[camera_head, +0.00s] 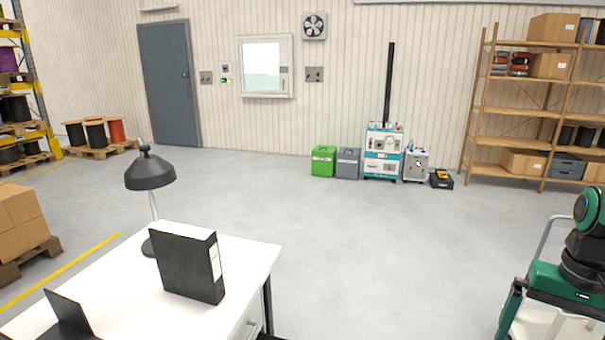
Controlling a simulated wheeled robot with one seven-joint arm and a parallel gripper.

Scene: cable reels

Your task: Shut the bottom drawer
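A white desk (225,254) stands at the lower left. Below its right edge, a small part of a white drawer front (248,326) with a handle shows at the bottom of the picture. The lower part of the desk is cut off by the frame. I cannot see the bottom drawer or how far it is open. My gripper is not in view.
On the desk are a black lamp (150,172), a black binder (188,262) and a dark open object (70,316). Boxes on a pallet (22,222) stand at the left. The floor (380,250) right of the desk is clear. Shelves (530,105) stand far right.

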